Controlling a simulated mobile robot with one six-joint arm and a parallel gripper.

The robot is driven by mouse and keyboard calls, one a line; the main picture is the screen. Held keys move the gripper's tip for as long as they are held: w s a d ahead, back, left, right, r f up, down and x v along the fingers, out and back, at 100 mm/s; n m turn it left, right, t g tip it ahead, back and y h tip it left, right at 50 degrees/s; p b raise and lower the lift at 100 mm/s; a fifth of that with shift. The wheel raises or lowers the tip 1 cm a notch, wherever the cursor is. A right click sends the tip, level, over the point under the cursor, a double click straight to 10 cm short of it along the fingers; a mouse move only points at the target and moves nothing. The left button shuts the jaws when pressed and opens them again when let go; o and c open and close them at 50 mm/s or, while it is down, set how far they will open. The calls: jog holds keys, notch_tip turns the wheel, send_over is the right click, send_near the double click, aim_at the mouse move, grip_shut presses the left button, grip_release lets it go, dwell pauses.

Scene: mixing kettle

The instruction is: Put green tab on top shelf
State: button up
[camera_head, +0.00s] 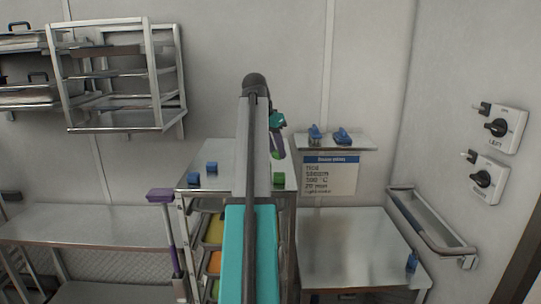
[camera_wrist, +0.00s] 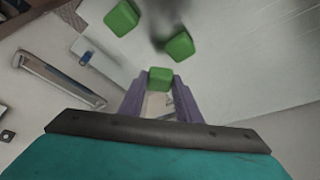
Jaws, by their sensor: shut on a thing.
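My gripper (camera_wrist: 160,88) has purple fingers shut on a green tab (camera_wrist: 160,73), which sits between the fingertips in the wrist view. In the head view the gripper (camera_head: 277,146) hangs beyond my arm, over the right part of a metal cart top (camera_head: 225,181). Another green tab (camera_head: 279,178) lies on the cart top near its right side. The wrist view shows two more green tabs, one at upper left (camera_wrist: 122,17) and one (camera_wrist: 180,46) just past the held one. My arm hides the middle of the cart. An open metal rack with shelves (camera_head: 115,73) hangs on the wall at upper left.
A small wall shelf (camera_head: 335,146) with blue items is right of my gripper, above a sign (camera_head: 330,174). Metal tables stand left (camera_head: 90,225) and right (camera_head: 355,240). A rail (camera_head: 430,220) juts from the right wall.

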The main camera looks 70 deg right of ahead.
jog(key=shift+w+d+f, duration=0.15)
jog(key=shift+w+d, duration=0.75)
jog(key=shift+d, duration=0.1)
jog(key=shift+w+d+f, duration=0.1)
jog(key=shift+w+d, duration=0.8)
jog(key=shift+d, duration=0.05)
jog(key=shift+f, duration=1.75)
jog(key=shift+f, duration=0.15)
jog(key=o, duration=1)
